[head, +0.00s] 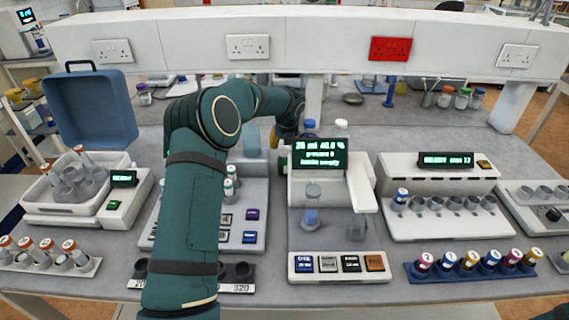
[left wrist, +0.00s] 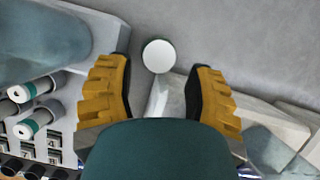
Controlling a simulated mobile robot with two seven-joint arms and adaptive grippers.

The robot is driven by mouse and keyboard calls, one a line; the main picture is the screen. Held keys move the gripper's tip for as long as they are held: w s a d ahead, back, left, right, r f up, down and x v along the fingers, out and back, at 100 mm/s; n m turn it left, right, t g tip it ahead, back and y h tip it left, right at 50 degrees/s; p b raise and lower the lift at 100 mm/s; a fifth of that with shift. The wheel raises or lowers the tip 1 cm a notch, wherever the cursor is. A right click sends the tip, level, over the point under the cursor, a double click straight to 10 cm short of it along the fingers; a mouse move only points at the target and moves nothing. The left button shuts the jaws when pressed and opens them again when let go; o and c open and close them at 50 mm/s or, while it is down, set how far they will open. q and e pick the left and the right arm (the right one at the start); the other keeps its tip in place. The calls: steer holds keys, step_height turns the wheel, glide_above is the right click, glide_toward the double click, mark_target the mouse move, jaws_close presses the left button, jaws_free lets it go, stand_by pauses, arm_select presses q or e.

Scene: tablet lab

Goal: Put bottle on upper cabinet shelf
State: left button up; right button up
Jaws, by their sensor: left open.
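In the left wrist view, a round white cap with a green rim (left wrist: 158,56), seen from above, sits between the two yellow fingers of my left gripper (left wrist: 160,78). It looks like the top of a bottle, and its body is mostly hidden below. The fingers are open, with a gap on both sides of it. In the head view, my left gripper (head: 276,136) is mostly hidden behind my arm, just left of the green-lit display (head: 320,154). A long white raised shelf (head: 180,45) spans the back of the bench; I cannot tell whether it is the cabinet shelf. My right gripper is out of view.
A blue open case (head: 88,105) stands at the back left. A vial rack with a display (head: 445,195) is on the right, with coloured vials (head: 470,260) before it. Several green-banded vials (left wrist: 34,120) are beside my gripper. Grey bench shows between the devices.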

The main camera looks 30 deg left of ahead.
mark_target(284, 148)
arm_select(q)
steer(key=x, duration=0.6)
steer(key=shift+f, duration=0.1)
jaws_close()
step_height(284, 148, up, 18)
steer(key=p, duration=0.2)
stand_by(0.3)
steer(key=shift+s, duration=0.1)
